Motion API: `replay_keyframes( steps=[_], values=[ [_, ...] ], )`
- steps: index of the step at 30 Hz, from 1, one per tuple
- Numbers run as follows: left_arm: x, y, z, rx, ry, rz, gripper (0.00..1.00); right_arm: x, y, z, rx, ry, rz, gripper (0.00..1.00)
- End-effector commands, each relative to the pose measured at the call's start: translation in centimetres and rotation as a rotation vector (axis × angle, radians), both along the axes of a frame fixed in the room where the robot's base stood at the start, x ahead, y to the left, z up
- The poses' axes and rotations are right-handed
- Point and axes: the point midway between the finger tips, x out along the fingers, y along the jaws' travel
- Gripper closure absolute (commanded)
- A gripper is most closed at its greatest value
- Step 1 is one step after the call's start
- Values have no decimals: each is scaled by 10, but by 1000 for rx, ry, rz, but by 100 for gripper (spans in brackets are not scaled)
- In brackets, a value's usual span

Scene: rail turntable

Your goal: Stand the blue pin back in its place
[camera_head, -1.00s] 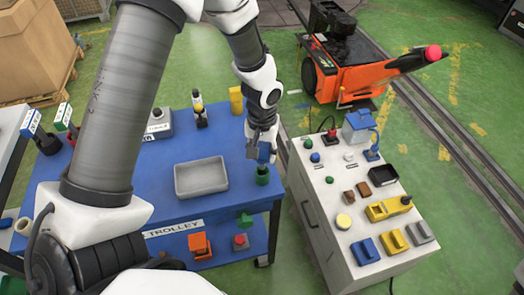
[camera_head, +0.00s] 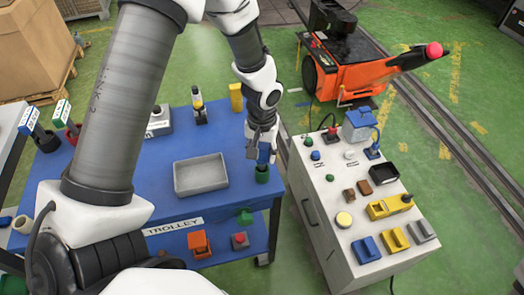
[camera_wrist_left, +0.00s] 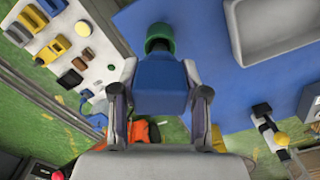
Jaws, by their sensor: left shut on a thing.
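My left gripper (camera_head: 263,150) is shut on the blue pin (camera_head: 263,157) at the right end of the trolley top. In the left wrist view the blue pin (camera_wrist_left: 162,84) sits between the two fingers. Directly below it in the head view is a green cup-like holder (camera_head: 262,175) near the trolley's right edge. In the left wrist view the green holder (camera_wrist_left: 160,32) shows a dark opening just past the pin's end. I cannot tell whether the pin's end touches or enters it. My right gripper is not in view.
A grey tray (camera_head: 201,190) lies left of the holder on the blue trolley top (camera_head: 140,182). A yellow block (camera_head: 235,98) stands at the trolley's back edge. A white cabinet (camera_head: 318,235) with several small parts on top stands close on the right.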

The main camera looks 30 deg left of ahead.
Motion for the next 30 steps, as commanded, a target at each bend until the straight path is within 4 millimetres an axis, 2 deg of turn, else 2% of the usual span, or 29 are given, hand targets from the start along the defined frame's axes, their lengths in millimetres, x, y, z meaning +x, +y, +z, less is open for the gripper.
replay_keyframes(
  steps=[30],
  values=[
    [0,0,-26,0,-1,0,97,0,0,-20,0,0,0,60]
  ],
)
